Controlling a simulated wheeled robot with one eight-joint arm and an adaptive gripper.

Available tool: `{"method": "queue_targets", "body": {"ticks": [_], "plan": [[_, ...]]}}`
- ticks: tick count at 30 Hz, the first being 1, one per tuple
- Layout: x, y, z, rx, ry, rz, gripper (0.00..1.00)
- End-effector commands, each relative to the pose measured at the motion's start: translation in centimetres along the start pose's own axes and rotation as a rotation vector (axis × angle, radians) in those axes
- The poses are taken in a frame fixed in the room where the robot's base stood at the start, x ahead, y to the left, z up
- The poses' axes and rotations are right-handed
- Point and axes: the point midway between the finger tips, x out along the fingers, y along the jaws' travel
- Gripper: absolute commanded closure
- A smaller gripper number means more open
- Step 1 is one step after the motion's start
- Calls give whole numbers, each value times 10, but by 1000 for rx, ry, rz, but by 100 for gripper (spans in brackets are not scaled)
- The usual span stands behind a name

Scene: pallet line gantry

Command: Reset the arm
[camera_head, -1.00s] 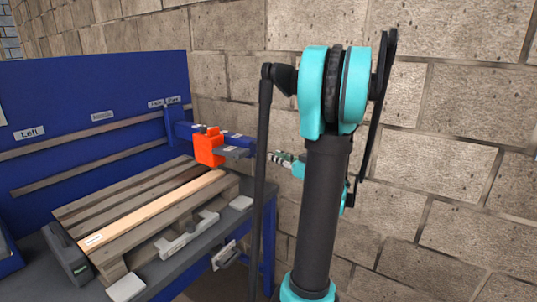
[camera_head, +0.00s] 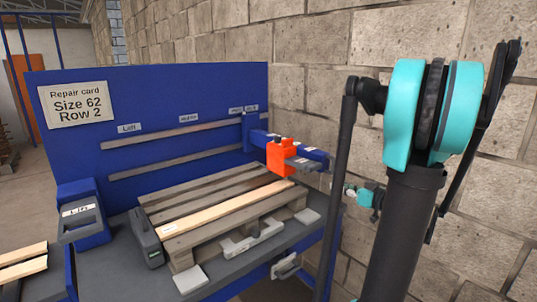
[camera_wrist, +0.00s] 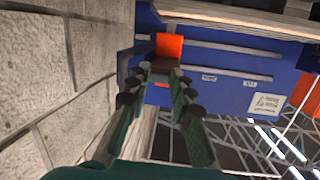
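My arm stands at the right of the head view, with its teal and black links in front of the stone wall. My gripper (camera_head: 352,191) is small there and partly hidden behind the dark arm link. In the wrist view my gripper (camera_wrist: 166,98) shows two dark fingers spread apart, with nothing between them. Beyond the fingertips is an orange block (camera_wrist: 169,45), which in the head view is an orange carriage (camera_head: 281,157) on a blue gantry arm (camera_head: 310,152). The gripper is apart from it.
A wooden pallet (camera_head: 190,217) lies on the grey bench (camera_head: 230,267) before a blue back panel (camera_head: 180,100). The stone wall (camera_head: 300,70) is close behind my arm.

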Motion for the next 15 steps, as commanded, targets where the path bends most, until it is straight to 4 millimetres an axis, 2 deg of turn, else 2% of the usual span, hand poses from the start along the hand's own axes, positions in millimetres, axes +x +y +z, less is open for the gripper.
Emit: {"method": "queue_targets", "body": {"ticks": [1,3,6,10,12,15], "plan": [[10,-30,16,40,-84,-34,78],[16,-68,46,106,-225,-58,78],[12,-114,88,185,-424,-53,78],[-10,-160,140,250,-661,21,78],[-28,-176,165,267,-768,87,78],[-56,-188,193,271,-882,203,78]]}}
